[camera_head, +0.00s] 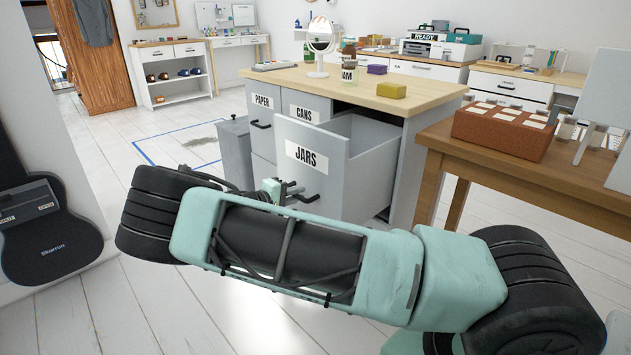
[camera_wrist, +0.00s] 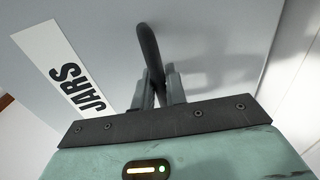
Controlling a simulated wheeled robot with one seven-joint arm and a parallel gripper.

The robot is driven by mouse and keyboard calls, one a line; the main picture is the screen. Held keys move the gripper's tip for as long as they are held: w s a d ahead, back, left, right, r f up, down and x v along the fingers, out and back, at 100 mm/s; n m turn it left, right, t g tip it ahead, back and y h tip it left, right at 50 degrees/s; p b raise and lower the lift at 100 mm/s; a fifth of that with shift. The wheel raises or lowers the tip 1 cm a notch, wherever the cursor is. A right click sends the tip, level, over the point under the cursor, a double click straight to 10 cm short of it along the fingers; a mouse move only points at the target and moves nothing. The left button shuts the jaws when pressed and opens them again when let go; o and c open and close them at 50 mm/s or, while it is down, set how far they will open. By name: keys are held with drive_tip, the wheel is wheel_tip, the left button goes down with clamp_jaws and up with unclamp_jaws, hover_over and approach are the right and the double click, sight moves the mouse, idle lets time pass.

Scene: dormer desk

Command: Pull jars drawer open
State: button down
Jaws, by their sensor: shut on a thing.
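The jars drawer (camera_head: 306,156) is a grey drawer with a white JARS label, and it stands well out from the desk cabinet with its inside partly showing. Its dark bar handle (camera_head: 308,198) is on the front below the label. My gripper (camera_head: 287,190) is at that handle, partly hidden behind my arm. In the wrist view my gripper (camera_wrist: 160,85) has its fingers closed around the dark handle (camera_wrist: 149,48), close to the drawer front. The JARS label (camera_wrist: 66,70) shows at the left there.
The PAPER drawer (camera_head: 262,100) and CANS drawer (camera_head: 304,113) are beside it. A grey bin (camera_head: 236,150) stands left of the cabinet. A wooden table (camera_head: 490,160) with a brown box (camera_head: 503,131) is close at the right.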

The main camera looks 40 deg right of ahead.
drive_tip(key=shift+f+v, duration=0.2)
drive_tip(key=shift+v, duration=0.85)
drive_tip(key=shift+f+v, duration=0.25)
drive_tip(key=shift+v, duration=0.8)
drive_tip(key=shift+a, duration=0.1)
drive_tip(key=c, duration=1.5)
unclamp_jaws()
drive_tip(key=p+v, duration=0.2)
drive_tip(key=v, duration=1.5)
drive_tip(key=shift+w+a+r+p, duration=0.1)
drive_tip(key=shift+a+p, duration=0.1)
drive_tip(key=shift+p, duration=0.15)
